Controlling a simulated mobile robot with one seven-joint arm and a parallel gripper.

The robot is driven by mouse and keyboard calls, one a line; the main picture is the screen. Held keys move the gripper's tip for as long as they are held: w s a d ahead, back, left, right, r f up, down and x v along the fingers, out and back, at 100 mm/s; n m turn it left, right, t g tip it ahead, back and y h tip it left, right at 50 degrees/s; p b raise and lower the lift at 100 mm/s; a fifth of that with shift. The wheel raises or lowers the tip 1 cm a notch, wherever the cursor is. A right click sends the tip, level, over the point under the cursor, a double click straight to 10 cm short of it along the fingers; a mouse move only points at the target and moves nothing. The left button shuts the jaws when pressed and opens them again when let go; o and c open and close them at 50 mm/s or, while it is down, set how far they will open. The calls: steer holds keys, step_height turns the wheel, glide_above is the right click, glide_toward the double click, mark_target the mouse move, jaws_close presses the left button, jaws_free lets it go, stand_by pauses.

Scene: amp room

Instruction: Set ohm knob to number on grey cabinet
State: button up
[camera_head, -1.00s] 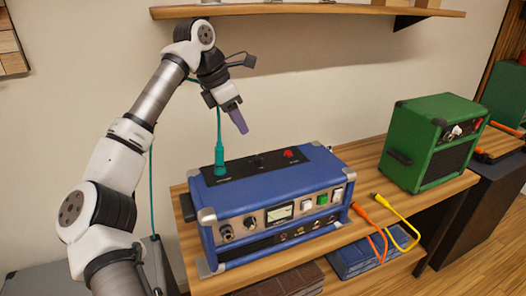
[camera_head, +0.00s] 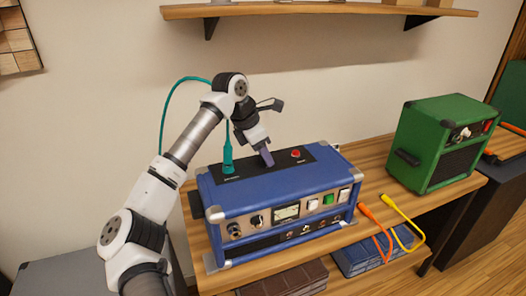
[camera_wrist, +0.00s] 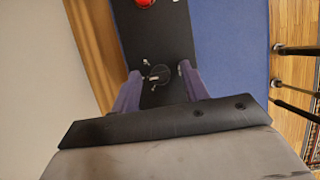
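A small dark knob (camera_wrist: 158,75) sits on the black top panel (camera_wrist: 150,35) of a blue amplifier (camera_head: 265,200). Its label and pointer setting are too small to read. My gripper (camera_head: 267,160) is low over this panel, its purple fingers pointing down. In the wrist view, the gripper (camera_wrist: 158,82) is open, with the knob showing between its fingers and gaps on both sides; I cannot tell whether they touch. The head view hides the knob behind the gripper. A grey box-like surface (camera_head: 70,278) is at the lower left; no knob shows on it.
A teal plug with cable (camera_head: 228,160) stands upright in the panel left of my gripper. A red button (camera_head: 296,153) is to the right. Orange (camera_head: 376,228) and yellow (camera_head: 404,216) cables hang from the bench. A green amplifier (camera_head: 440,145) stands right. A shelf (camera_head: 320,10) is above.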

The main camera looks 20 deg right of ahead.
jaws_close()
steer(key=shift+f+n, duration=0.1)
steer(key=shift+n, duration=0.2)
steer(key=n+t+b, duration=0.1)
steer(key=n+b, duration=0.3)
steer(key=shift+s+f+t+y, duration=0.1)
steer(key=shift+t+y, duration=0.2)
steer(key=shift+t, duration=0.1)
steer(key=shift+s+d+n+t+y+b, duration=0.1)
steer(key=shift+n+t+y+b, duration=0.25)
steer(key=shift+n+b, duration=0.75)
steer(key=shift+n+t+y+b, duration=0.25)
steer(key=shift+n+t+b, duration=0.3)
steer(key=shift+n, duration=1.05)
steer(key=shift+r, duration=0.2)
steer(key=shift+o, duration=0.2)
jaws_free()
